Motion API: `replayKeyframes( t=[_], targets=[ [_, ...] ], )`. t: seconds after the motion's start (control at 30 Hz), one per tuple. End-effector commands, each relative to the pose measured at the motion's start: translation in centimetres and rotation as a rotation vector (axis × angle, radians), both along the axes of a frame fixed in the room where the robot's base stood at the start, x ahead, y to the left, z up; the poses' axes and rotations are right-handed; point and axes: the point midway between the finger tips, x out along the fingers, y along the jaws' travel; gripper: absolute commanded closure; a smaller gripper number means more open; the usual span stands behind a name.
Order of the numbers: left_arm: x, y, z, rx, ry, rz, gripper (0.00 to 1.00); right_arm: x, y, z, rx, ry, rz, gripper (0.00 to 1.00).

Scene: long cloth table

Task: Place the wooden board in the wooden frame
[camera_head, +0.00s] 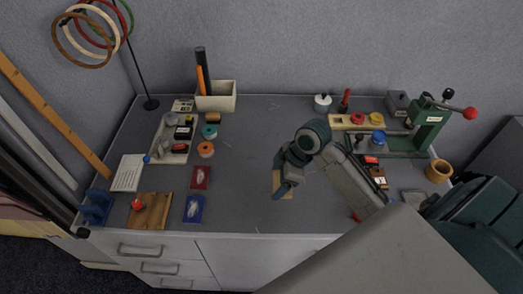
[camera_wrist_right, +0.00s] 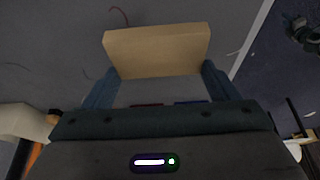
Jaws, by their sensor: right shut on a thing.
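My right gripper (camera_head: 282,192) is above the middle of the grey table, shut on a pale wooden board (camera_head: 286,181). The board (camera_wrist_right: 157,50) is held between the two blue fingers in the right wrist view and appears clear of other objects. Its lower part in the head view is partly hidden by the fingers. I cannot tell for sure which thing is the wooden frame. A small brown wooden piece with a dark middle (camera_head: 378,177) lies to the right, partly beside my right arm. My left gripper is not in view.
A pale tray (camera_head: 173,155) holds small items. A green press (camera_head: 428,125) stands at the back right. The table's middle is clear.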

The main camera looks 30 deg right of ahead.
Motion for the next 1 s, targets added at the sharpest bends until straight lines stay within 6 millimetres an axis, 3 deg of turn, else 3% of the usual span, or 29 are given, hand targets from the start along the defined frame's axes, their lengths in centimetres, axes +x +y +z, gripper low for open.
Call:
replayKeyframes(
  t=[0.07,0.17,0.6,0.8,1.0],
  targets=[
    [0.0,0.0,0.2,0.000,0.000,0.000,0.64,0.1,0.0,0.1,0.000,0.001,0.011,0.42],
    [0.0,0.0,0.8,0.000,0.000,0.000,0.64,1.7,-0.6,0.2,0.001,0.000,0.013,0.42],
    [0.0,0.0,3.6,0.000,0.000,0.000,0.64,11.9,-4.8,-0.8,0.001,0.000,0.010,0.42],
    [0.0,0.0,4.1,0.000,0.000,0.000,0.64,14.1,-5.7,-1.3,0.001,0.000,0.012,0.42],
    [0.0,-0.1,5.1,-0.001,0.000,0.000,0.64,14.2,-5.8,-2.8,0.001,0.004,0.011,0.42]
  ],
)
